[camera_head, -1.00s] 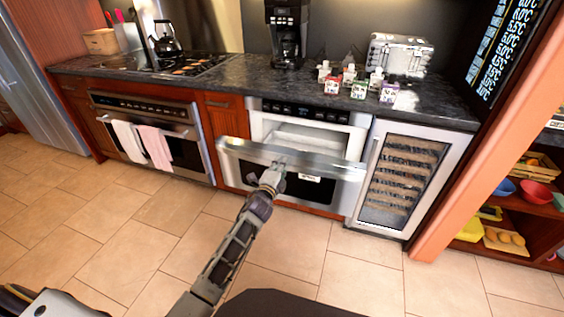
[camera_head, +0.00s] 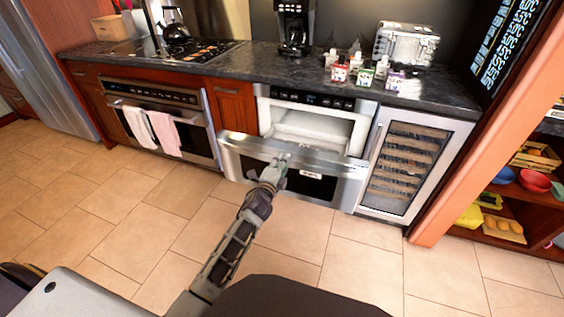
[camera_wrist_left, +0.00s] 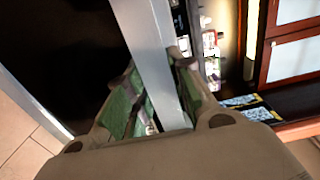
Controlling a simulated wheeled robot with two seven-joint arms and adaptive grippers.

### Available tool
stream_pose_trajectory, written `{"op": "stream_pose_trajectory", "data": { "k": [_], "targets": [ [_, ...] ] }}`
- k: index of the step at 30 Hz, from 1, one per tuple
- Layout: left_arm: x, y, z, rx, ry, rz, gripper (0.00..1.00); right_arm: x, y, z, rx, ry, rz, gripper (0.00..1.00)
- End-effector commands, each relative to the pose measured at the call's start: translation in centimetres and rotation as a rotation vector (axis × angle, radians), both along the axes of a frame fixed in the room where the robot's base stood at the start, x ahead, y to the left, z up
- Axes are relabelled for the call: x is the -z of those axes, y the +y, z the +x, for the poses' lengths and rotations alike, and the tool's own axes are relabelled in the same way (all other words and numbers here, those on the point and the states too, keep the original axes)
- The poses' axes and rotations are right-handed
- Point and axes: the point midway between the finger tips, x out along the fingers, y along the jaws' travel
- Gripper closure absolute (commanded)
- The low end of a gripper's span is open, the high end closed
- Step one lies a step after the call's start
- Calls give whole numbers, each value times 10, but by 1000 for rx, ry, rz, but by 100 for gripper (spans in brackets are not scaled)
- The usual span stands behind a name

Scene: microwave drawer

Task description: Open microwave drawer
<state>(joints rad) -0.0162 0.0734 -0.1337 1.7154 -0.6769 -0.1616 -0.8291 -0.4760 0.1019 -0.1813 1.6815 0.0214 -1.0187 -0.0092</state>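The microwave drawer (camera_head: 240,158) is a silver front with a dark window, standing out from its cabinet under the counter. Its pale interior (camera_head: 312,124) shows behind the front's top edge. My left gripper (camera_head: 275,165) is at the upper middle of the drawer front. In the left wrist view, the green-padded fingers of my left gripper (camera_wrist_left: 158,100) lie on both sides of a silver bar of the drawer (camera_wrist_left: 150,45), apparently shut on it. The contact itself is partly hidden. My right gripper is in neither view.
A wine cooler (camera_head: 402,172) stands right of the drawer, and an oven (camera_head: 165,125) with towels stands to the left. Small cartons (camera_head: 365,76) and a toaster (camera_head: 407,43) are on the counter. The tiled floor (camera_head: 300,235) in front is clear.

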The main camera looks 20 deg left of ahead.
Motion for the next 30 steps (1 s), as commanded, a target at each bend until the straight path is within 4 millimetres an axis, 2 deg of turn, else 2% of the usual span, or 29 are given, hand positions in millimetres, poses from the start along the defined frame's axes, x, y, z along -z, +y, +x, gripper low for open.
{"op": "stream_pose_trajectory", "data": {
  "k": [1,4,5,20,30],
  "targets": [
    [1,0,0,0,1,0,69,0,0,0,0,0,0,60],
    [0,0,0,0,1,0,56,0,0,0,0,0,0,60],
    [0,0,0,0,1,0,55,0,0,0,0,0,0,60],
    [0,0,-4,0,0,0,55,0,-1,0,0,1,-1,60],
    [0,1,-26,0,0,1,55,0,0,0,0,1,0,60]
  ]
}}
